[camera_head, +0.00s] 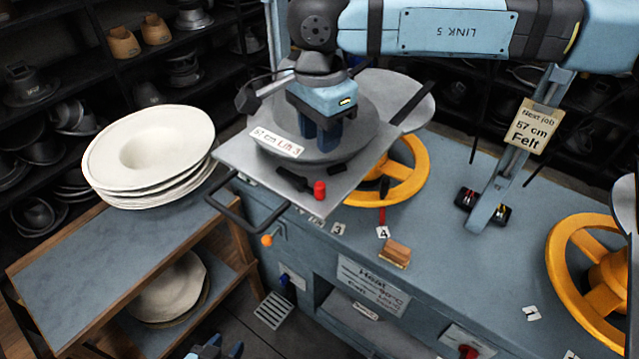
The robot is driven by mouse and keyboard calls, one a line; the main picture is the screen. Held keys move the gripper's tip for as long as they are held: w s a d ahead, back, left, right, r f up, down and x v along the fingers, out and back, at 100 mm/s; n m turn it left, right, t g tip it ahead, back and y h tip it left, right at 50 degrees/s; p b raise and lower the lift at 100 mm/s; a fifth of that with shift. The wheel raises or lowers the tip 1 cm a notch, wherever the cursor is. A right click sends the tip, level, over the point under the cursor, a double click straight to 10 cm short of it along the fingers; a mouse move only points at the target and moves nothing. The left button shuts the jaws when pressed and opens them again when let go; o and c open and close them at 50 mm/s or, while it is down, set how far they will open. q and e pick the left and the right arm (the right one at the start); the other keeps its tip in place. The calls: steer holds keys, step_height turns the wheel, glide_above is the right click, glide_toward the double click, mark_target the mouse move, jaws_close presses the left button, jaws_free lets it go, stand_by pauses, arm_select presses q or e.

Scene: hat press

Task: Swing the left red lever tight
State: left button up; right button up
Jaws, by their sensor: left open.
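A red knob (319,190) with a short black lever arm (292,180) sits at the front edge of a grey metal plate (237,165). Further right, a thin red lever (384,222) with a black grip stands by a "4" label. I cannot tell for certain which is the left red lever, or how tight either is. My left gripper (214,349) is at the bottom edge, mostly cut off, with its blue fingertips apart, well below and left of the red knob. My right gripper (321,132) points down over the round grey disc (300,155) on the plate; its finger gap is unclear.
A black bar handle (250,210) juts from the plate's left. Yellow handwheels (398,172) stand on the blue bench (455,240), with a wooden block (396,252) at its front. White felt hats (150,150) are stacked on a side table (75,250). My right arm spans the top.

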mark_target(319, 184)
step_height(319, 184, down, 11)
steer(key=p, duration=0.3)
steer(key=shift+f, duration=0.55)
jaws_close()
